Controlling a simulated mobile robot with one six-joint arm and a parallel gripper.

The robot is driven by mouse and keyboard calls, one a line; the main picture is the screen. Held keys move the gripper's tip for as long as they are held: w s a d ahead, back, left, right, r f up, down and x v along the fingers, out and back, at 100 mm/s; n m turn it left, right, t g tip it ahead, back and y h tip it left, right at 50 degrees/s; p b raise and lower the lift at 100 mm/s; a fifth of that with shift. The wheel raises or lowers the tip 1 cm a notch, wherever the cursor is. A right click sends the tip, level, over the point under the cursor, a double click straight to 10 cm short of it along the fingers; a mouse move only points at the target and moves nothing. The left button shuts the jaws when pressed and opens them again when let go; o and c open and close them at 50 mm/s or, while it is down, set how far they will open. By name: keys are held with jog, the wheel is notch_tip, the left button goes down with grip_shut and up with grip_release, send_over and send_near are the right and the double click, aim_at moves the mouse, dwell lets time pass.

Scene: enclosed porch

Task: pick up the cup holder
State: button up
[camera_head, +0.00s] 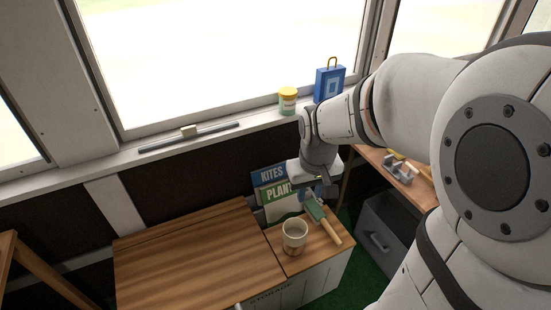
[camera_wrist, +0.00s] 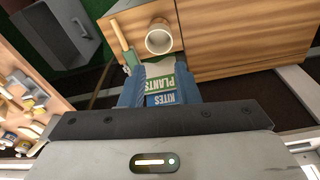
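The cup holder (camera_head: 294,236) is a cream, cup-shaped vessel with an open top and a brownish patch low on its side. It stands upright on the right part of a wooden storage box top. In the wrist view the cup holder (camera_wrist: 159,40) shows near the top middle, beyond my fingertips. My gripper (camera_head: 320,180) is above and behind it in the head view, apart from it. In the wrist view my gripper (camera_wrist: 159,68) has its two blue-grey fingers spread, with nothing seen held between them.
A green-headed brush (camera_head: 322,217) with a wooden handle lies right beside the cup holder. Books (camera_head: 276,190) marked KITES and PLANTS stand behind it. The wide wooden lid (camera_head: 190,260) to the left is clear. A yellow-lidded jar (camera_head: 287,101) is on the windowsill.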

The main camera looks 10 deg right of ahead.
jog(key=n+g+b, duration=0.1)
jog(key=b, duration=0.4)
send_near(295, 238)
jog(key=shift+n, duration=0.5)
jog(key=w+a+f, duration=0.1)
jog(key=w+f+b, duration=0.1)
jog(key=f, duration=0.1)
jog(key=w+a+f+b, duration=0.1)
jog(key=shift+w+a+f, duration=0.2)
jog(key=shift+a+f, duration=0.1)
jog(key=shift+f, duration=0.05)
notch_tip(295, 238, down, 6)
jog(key=shift+s+r+b, duration=0.2)
jog(key=shift+b, duration=0.6)
jog(key=shift+c, duration=0.4)
grip_shut()
